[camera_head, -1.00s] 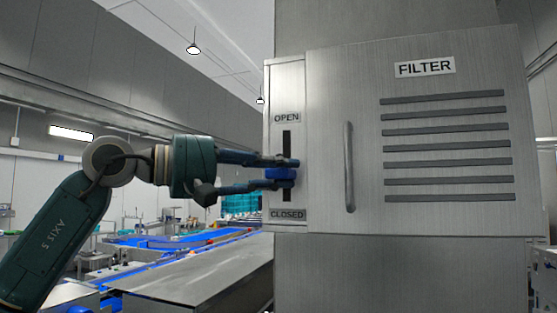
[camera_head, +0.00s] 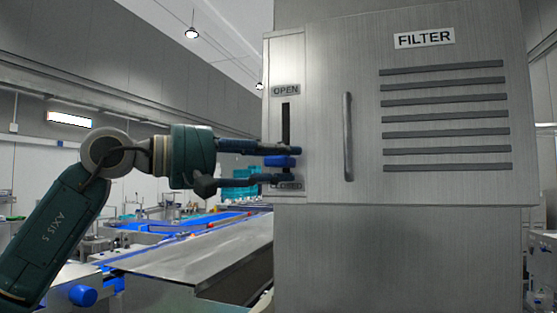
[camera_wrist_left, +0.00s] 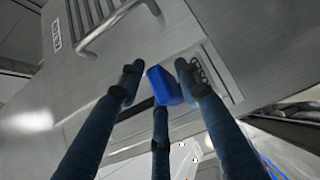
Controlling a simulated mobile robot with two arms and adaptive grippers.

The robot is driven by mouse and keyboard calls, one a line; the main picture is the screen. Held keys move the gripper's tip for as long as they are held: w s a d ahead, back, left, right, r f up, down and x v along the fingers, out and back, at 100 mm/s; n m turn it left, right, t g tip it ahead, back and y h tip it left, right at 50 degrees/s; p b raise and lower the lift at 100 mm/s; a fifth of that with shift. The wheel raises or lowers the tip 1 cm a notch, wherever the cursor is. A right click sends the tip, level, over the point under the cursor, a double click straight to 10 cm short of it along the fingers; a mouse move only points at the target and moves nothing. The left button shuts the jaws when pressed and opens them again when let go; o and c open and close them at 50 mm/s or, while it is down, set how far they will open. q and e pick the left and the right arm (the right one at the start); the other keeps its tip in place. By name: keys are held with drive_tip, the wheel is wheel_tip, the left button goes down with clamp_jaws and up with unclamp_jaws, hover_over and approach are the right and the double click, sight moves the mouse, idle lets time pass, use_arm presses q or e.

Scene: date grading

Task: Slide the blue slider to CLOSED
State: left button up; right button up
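The blue slider (camera_head: 280,161) sits low in the vertical black slot (camera_head: 286,125) of a metal panel, much nearer the CLOSED label (camera_head: 290,185) than the OPEN label (camera_head: 286,90). My left gripper (camera_head: 290,164) is open, with one finger just above the slider and another below it. The upper finger seems to touch the slider; the lower one is apart from it and partly covers the CLOSED label. In the left wrist view the slider (camera_wrist_left: 164,86) lies between the spread fingers (camera_wrist_left: 160,88), with CLOSED print (camera_wrist_left: 200,68) beside it. My right gripper is not in view.
Right of the slot is a filter door (camera_head: 365,120) with a vertical handle (camera_head: 348,137), a FILTER label (camera_head: 425,38) and several dark vents. A metal-topped conveyor (camera_head: 205,262) stands below and left. The space in front of the panel looks clear.

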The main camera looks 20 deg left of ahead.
use_arm(q)
drive_tip(key=shift+a+f, duration=0.1)
drive_tip(key=shift+f, duration=0.1)
drive_tip(key=v, duration=1.1)
drive_tip(key=shift+s+a, duration=0.2)
drive_tip(key=shift+s, duration=0.15)
drive_tip(key=shift+a+r, duration=0.15)
